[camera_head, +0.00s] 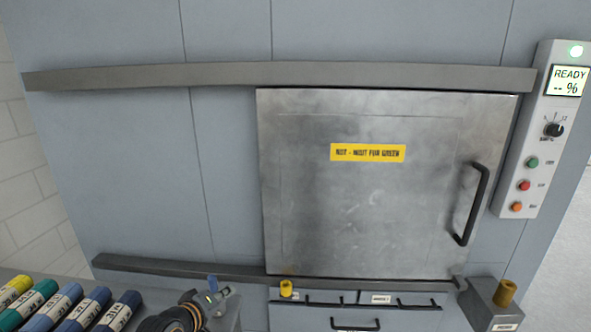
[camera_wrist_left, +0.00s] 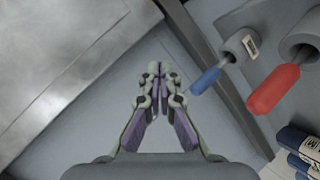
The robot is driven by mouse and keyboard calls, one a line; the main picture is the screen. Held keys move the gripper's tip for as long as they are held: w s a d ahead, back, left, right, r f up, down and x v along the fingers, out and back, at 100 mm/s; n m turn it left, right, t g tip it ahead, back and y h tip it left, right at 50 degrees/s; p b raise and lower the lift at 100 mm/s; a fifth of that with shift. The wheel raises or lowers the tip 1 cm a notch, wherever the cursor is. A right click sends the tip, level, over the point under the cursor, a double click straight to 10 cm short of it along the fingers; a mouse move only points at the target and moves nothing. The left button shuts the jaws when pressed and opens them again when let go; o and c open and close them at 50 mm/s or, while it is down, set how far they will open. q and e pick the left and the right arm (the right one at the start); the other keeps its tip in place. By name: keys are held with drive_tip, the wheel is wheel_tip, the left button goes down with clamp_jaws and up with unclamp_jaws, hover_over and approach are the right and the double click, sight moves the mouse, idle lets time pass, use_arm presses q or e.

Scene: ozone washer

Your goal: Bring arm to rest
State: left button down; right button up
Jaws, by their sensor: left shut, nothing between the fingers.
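My left gripper (camera_head: 207,298) shows at the bottom of the head view, left of centre, below the lower rail. In the left wrist view its two fingers (camera_wrist_left: 160,72) meet at the tips, shut with nothing between them. Near the fingertips in that view is a blue-tipped lever (camera_wrist_left: 207,80) on a grey round mount, apart from the fingers as far as I can tell. My right gripper is in neither view.
The steel door (camera_head: 360,200) with a black handle (camera_head: 472,205) covers the washer front. The control panel (camera_head: 540,130) reads READY with a green light. Several coloured cylinders (camera_head: 75,308) lie at lower left. A red-tipped lever (camera_wrist_left: 274,89) stands beside the blue one.

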use_arm(q)
drive_tip(key=s+a+f+m+g+y, duration=0.1)
drive_tip(key=s+a+f+m+g, duration=0.2)
drive_tip(key=s, duration=0.6)
drive_tip(key=s+f+m+g+y, duration=0.25)
drive_tip(key=s+f, duration=0.35)
drive_tip(key=s, duration=0.3)
drive_tip(key=s+a+f+m+g+y, duration=0.1)
drive_tip(key=s+a+f+m+g, duration=0.2)
drive_tip(key=s, duration=0.6)
wheel_tip(320, 180, down, 27)
drive_tip(key=s+g, duration=0.1)
drive_tip(key=s, duration=0.1)
drive_tip(key=s+a+f+g+b, duration=0.1)
drive_tip(key=s+a+f, duration=0.1)
drive_tip(key=s+f, duration=1.5)
drive_tip(key=shift+s+f, duration=0.25)
drive_tip(key=shift+s, duration=0.65)
drive_tip(key=shift+a+g, duration=0.1)
drive_tip(key=shift+g, duration=0.15)
